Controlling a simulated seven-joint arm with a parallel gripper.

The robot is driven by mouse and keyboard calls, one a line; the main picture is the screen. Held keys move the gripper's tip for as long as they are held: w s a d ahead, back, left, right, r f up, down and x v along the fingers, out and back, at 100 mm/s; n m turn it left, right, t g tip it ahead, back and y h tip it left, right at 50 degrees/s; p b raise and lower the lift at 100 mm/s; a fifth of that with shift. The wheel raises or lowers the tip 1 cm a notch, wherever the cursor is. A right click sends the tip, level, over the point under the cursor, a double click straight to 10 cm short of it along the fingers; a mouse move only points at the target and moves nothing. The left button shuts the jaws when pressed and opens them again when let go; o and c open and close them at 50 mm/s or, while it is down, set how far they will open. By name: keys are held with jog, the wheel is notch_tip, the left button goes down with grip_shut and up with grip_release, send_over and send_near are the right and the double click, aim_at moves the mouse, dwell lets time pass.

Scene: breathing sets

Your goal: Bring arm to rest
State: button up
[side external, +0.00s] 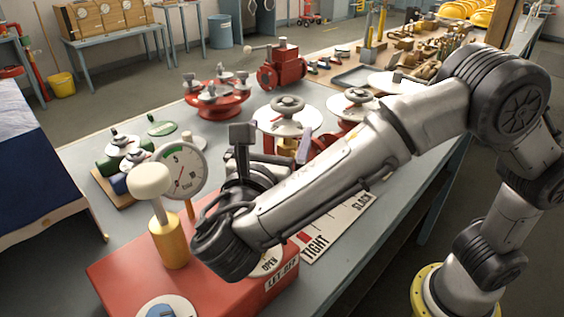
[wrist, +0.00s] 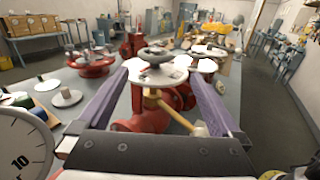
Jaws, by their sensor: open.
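My gripper (wrist: 158,76) is open, its two pale purple fingers spread wide in the wrist view with nothing held. In the side view my gripper (side external: 290,160) is partly hidden by my own wrist and points toward the back of the bench. My forearm reaches in from the right, and my wrist hangs over the red box (side external: 125,270). Beyond the fingers, a red valve with a grey handwheel (wrist: 155,55) and a wooden-handled mallet-like piece (wrist: 178,112) show between them. I cannot tell whether the fingers touch anything.
A round gauge (side external: 181,170) and a cream knob on a yellow post (side external: 169,240) stand close left of my wrist. Red handwheel valves (side external: 288,118) stand behind. A TIGHT/SLACK strip (side external: 340,225) lies under my forearm. Bare grey bench (side external: 85,158) shows at far left.

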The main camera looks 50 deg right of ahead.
jog(key=s+d+r+m+g, duration=0.1)
jog(key=d+r+m+g, duration=0.2)
jog(key=d, duration=0.4)
jog(key=s+d+r+m+g, duration=0.1)
jog(key=d+r+m+g, duration=0.15)
jog(key=d, duration=0.55)
jog(key=s+d+f+m+g+y, duration=0.2)
jog(key=s+d+m+g+y, duration=0.15)
jog(key=s+d, duration=0.4)
jog(key=s+f+m+t+y, duration=0.1)
jog(key=s+f+m+y, duration=0.6)
jog(key=s, duration=0.3)
jog(key=w+a+f+m+t+y, duration=0.1)
jog(key=a+f+m+t+y, duration=0.3)
jog(key=a+m, duration=0.3)
jog(key=shift+w+a+f+m+y, duration=0.3)
jog(key=shift+a+m+y, duration=0.1)
jog(key=shift+m+y, duration=0.1)
